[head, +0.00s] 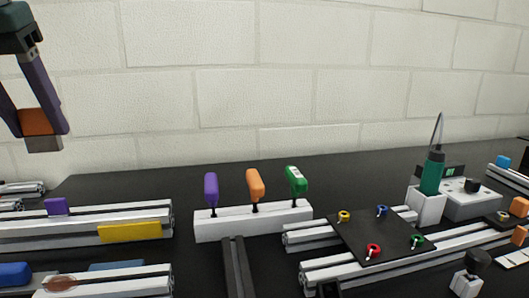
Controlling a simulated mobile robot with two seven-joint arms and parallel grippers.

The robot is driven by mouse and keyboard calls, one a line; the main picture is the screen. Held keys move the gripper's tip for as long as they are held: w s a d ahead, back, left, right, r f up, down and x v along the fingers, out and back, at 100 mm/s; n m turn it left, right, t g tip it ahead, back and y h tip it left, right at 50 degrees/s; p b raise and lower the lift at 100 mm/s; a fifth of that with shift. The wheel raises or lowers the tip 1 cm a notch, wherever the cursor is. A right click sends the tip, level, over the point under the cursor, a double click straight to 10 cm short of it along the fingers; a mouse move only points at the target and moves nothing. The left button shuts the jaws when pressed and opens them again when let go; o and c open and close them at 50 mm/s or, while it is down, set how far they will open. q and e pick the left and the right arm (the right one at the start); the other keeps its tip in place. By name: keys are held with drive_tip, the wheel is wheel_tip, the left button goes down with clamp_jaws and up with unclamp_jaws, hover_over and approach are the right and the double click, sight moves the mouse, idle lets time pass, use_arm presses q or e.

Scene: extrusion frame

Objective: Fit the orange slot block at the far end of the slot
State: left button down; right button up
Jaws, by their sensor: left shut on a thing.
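My left gripper (36,121) hangs at the upper left, well above the table, with its purple fingers shut on the orange slot block (37,122). The block has a grey lower part that sticks out below the fingertips. Below and to the right of it lies a light grey extrusion (85,228) with long slots. A purple block (56,206) sits on its top, and a yellow piece (130,231) is on its front side. The block is apart from the extrusion. Which slot is the target cannot be told. My right gripper is out of view.
A nearer extrusion (150,282) has blue pieces by it. A white rack (225,227) holds purple, orange and green-handled tools. A black plate (375,236) with coloured knobs lies across rails at the right. A green soldering iron (432,172) stands behind. The table's back middle is clear.

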use_arm(q)
drive_tip(key=s+d+m+h, duration=0.1)
drive_tip(key=s+d+m, duration=0.1)
drive_tip(key=s+d, duration=0.9)
drive_tip(key=shift+s+f+m, duration=0.3)
drive_tip(key=shift+s+f, duration=0.15)
drive_tip(key=shift+s, duration=0.4)
